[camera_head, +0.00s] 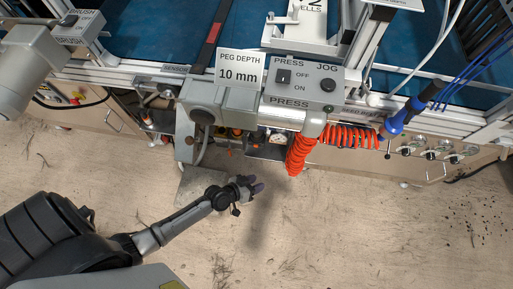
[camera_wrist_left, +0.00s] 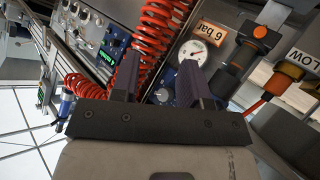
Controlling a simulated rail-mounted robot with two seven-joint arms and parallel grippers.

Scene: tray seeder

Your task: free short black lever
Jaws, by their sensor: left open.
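My left gripper (camera_head: 250,187) is in front of the machine and below its front edge in the head view. In the left wrist view its two dark fingers (camera_wrist_left: 157,84) stand apart, with nothing seen held between them. Beyond them is a round white pressure gauge (camera_wrist_left: 193,50) beside a "6 bar" label (camera_wrist_left: 211,29). A dark regulator with an orange cap (camera_wrist_left: 260,31) is to the right of the gauge. I cannot make out for certain which part is the short black lever; it may be hidden or too small. My right gripper is not in view.
Red coiled hoses (camera_head: 300,153) hang by the gripper's far side. A grey control box (camera_head: 303,82) labelled PRESS and JOG overhangs the front. A blue tool (camera_head: 395,124) and a row of knobs (camera_head: 432,154) are at the right. The floor (camera_head: 350,225) is open.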

